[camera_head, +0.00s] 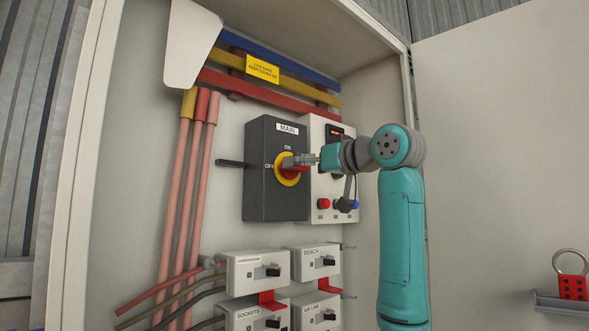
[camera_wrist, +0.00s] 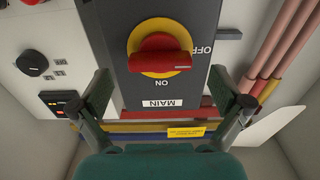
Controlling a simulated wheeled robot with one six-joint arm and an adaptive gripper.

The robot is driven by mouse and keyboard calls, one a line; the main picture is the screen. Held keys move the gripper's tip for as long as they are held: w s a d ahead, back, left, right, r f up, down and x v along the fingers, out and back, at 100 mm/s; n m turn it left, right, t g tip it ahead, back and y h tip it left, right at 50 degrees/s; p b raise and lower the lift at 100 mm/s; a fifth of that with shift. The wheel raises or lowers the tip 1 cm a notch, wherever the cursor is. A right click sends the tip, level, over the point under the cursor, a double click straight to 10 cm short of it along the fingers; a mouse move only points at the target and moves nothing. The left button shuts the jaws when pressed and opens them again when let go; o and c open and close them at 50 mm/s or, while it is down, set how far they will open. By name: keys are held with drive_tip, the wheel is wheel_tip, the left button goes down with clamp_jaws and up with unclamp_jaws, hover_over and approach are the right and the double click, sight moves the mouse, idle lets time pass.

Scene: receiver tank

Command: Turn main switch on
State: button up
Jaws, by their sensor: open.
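The main switch is a dark grey box (camera_head: 262,195) labelled MAIN, with ON above and OFF to the left of a yellow ring (camera_head: 287,180). Its red handle (camera_wrist: 158,55) shows whole in the wrist view, where the picture is upside down. The handle lies crosswise, its white-marked end toward OFF. My gripper (camera_head: 300,160) is in front of the switch in the head view and covers part of the handle. In the wrist view my gripper (camera_wrist: 166,88) is open and empty, fingers wide apart, with the handle beyond the tips. No contact shows.
Right of the switch is a panel with a red button (camera_head: 323,203) and a black knob (camera_wrist: 32,63). Breaker boxes (camera_head: 257,272) sit below. Coloured bars (camera_head: 275,97) run above, pink pipes (camera_head: 185,200) left. The open cabinet door (camera_head: 500,150) stands right.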

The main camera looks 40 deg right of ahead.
drive_tip(key=shift+w+a, duration=0.1)
drive_tip(key=shift+w, duration=1.7)
drive_tip(key=c, duration=1.2)
